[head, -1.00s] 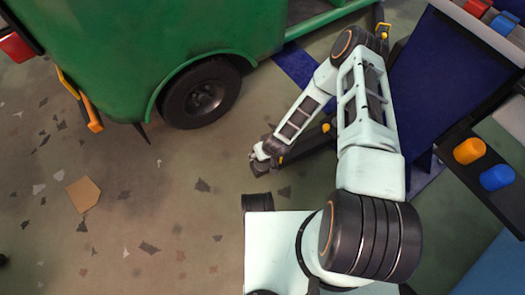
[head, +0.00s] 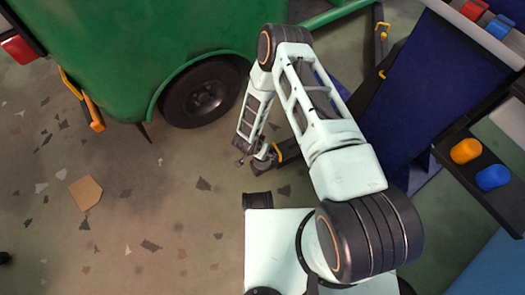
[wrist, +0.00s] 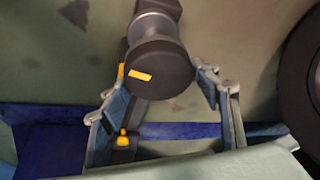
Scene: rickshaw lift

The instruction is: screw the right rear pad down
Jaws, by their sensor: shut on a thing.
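In the wrist view, the pad (wrist: 165,58) is a dark round disc with a yellow mark on its face, on a grey cylindrical stem. My gripper (wrist: 163,82) has one finger on each side of the pad and is shut on it; the exact contact is hard to see. In the head view, my gripper (head: 253,152) is low beside the dark lift arm (head: 296,151), right of the van's wheel. The pad cannot be made out clearly there.
The green van (head: 150,45) stands close by with its wheel (head: 203,92) near my forearm. The blue lift part (head: 430,90) and a shelf with an orange knob (head: 466,151) and a blue knob (head: 493,177) are at right. Floor at left is mostly clear, with a cardboard piece (head: 86,193).

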